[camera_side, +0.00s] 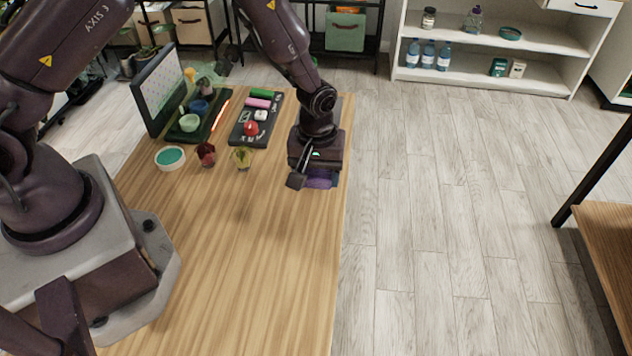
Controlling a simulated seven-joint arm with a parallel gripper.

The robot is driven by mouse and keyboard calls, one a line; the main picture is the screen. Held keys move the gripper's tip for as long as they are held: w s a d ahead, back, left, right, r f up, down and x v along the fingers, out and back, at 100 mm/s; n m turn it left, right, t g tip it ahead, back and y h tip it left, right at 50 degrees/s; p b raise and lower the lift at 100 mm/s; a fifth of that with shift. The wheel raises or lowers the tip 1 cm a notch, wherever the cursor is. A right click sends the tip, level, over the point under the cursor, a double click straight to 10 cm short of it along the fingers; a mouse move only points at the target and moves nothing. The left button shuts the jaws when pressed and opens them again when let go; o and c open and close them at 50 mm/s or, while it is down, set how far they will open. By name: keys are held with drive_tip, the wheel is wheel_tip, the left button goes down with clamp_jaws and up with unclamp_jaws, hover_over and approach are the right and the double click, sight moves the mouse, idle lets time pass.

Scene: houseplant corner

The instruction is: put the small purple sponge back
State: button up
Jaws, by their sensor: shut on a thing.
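My gripper (308,182) points down over the right edge of the wooden table and is shut on the small purple sponge (321,182). Most of the sponge is hidden behind the finger and the gripper body. I cannot tell whether it touches the table. A dark tray (241,134) lies to the left of my gripper, with a green block (264,94), a pink block (257,104), a white piece (261,115) and a red round thing (251,128) on it.
A dark green stand with an upright panel (158,90) holds small bowls at the table's far left. A round teal-topped dish (170,158), a dark red plant (206,154) and a yellow-green plant (242,157) stand in front. The near wooden tabletop (235,260) is clear.

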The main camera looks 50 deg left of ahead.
drive_tip(key=shift+f, duration=1.45)
drive_tip(key=shift+s+f, duration=0.1)
drive_tip(key=shift+f, duration=0.05)
drive_tip(key=o, duration=1)
drive_tip(key=shift+c, duration=0.2)
wheel_tip(320, 180, up, 13)
drive_tip(key=shift+r, duration=0.1)
wheel_tip(320, 180, up, 9)
drive_tip(key=m+t, duration=0.2)
hover_over(316, 184)
drive_tip(key=s+a, duration=0.2)
drive_tip(key=a, duration=0.1)
drive_tip(key=s+a+r+m+t, duration=0.1)
drive_tip(key=s+a+r+m, duration=0.1)
drive_tip(key=s+r, duration=0.4)
drive_tip(key=s+a+r+m+t, duration=0.2)
drive_tip(key=s+r+m, duration=0.3)
drive_tip(key=s, duration=0.5)
drive_tip(key=shift+s+a+r+t, duration=0.25)
drive_tip(key=shift+r+t, duration=0.05)
drive_tip(key=shift+r, duration=0.65)
